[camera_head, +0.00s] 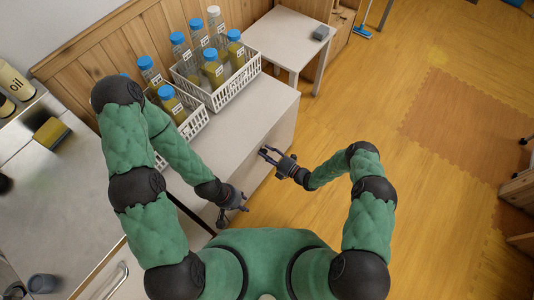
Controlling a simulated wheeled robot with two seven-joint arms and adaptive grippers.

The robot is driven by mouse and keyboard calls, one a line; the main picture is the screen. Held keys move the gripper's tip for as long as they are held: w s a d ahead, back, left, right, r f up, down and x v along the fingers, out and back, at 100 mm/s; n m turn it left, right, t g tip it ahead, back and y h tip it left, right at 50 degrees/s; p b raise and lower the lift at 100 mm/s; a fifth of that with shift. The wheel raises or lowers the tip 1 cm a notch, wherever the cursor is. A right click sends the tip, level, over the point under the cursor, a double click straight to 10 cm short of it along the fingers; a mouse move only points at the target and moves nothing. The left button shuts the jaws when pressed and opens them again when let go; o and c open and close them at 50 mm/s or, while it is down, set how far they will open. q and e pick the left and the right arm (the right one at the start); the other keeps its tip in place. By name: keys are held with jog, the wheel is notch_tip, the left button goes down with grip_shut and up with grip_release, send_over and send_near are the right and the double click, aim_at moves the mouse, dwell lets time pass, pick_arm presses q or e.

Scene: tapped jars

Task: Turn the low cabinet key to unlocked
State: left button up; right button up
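The low cabinet (262,105) is white and stands along the wooden wall panel, with its front facing the floor at the right. I cannot make out its key in this view. My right gripper (264,153) is close to the cabinet's front, with its two fingers apart and nothing seen between them. My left gripper (243,203) is lower in the picture, near the cabinet's near end. Its fingers are small and dark, and I cannot tell whether they are open or shut.
Two white crates (247,72) (196,121) with blue-capped bottles (214,72) stand on the cabinet top. A steel counter (62,190) with a sponge (52,132) is at the left.

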jog(key=v, duration=1.2)
dwell(0.7)
